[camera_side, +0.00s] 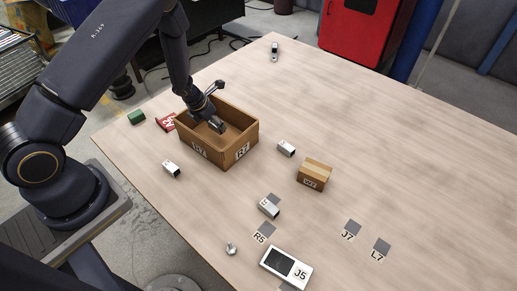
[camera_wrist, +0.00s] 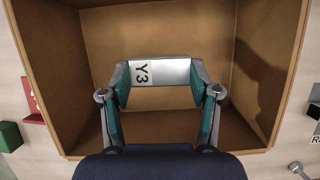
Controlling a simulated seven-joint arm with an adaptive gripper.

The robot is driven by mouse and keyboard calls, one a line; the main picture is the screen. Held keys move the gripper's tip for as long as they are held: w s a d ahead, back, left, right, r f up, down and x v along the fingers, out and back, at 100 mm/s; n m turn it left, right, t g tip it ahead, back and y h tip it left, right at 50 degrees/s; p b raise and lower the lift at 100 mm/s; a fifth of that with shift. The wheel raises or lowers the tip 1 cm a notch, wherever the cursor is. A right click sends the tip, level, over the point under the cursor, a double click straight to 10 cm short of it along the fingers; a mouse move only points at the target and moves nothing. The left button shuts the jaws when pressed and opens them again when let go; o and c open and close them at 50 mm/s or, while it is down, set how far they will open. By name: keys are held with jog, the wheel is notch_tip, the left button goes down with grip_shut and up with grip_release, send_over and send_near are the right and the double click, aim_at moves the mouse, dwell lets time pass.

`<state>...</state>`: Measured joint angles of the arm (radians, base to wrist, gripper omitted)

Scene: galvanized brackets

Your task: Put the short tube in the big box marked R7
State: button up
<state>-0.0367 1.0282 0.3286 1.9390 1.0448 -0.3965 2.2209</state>
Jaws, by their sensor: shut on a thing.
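My gripper (camera_side: 212,120) reaches down into the box opening. In the wrist view my gripper (camera_wrist: 161,82) is shut on a short silver piece marked Y3, which I take for the short tube (camera_wrist: 180,72). The tube lies crosswise between the fingertips, inside the outline of the box walls. I cannot tell whether it touches the floor.
Silver pieces lie at left (camera_side: 171,168), right of the box (camera_side: 286,148), in front (camera_side: 268,207) and far back (camera_side: 275,50). A small closed carton (camera_side: 314,174) stands at right. A green block (camera_side: 136,117), red item (camera_side: 166,122) and J5 device (camera_side: 285,268) lie around.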

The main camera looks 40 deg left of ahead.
aim_at(214, 129)
jog(key=shift+f, duration=2.5)
jog(key=shift+f, duration=0.15)
jog(key=o, duration=1.2)
